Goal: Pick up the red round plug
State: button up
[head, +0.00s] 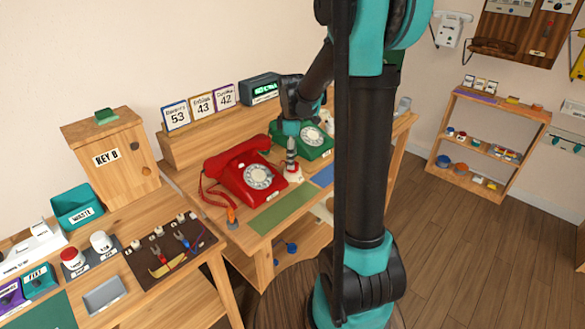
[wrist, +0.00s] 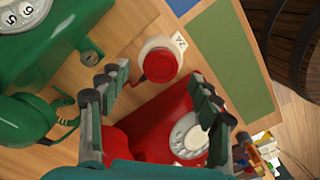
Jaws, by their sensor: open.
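The red round plug (wrist: 160,66) sits upright on a round white base (wrist: 148,47) with a small white tag, on the wooden desk. In the wrist view it lies between and just beyond my two fingertips, with no visible contact. My gripper (wrist: 157,82) is open and empty, pointing down over it.
The red dial phone (head: 244,170) stands close left of the base, and the green dial phone (head: 312,142) close behind right. Green (head: 284,212) and blue (head: 323,176) mats lie in front.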

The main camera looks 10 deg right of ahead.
jog(key=shift+f, duration=1.2)
jog(key=c, duration=1.1)
jog(key=shift+r, duration=0.2)
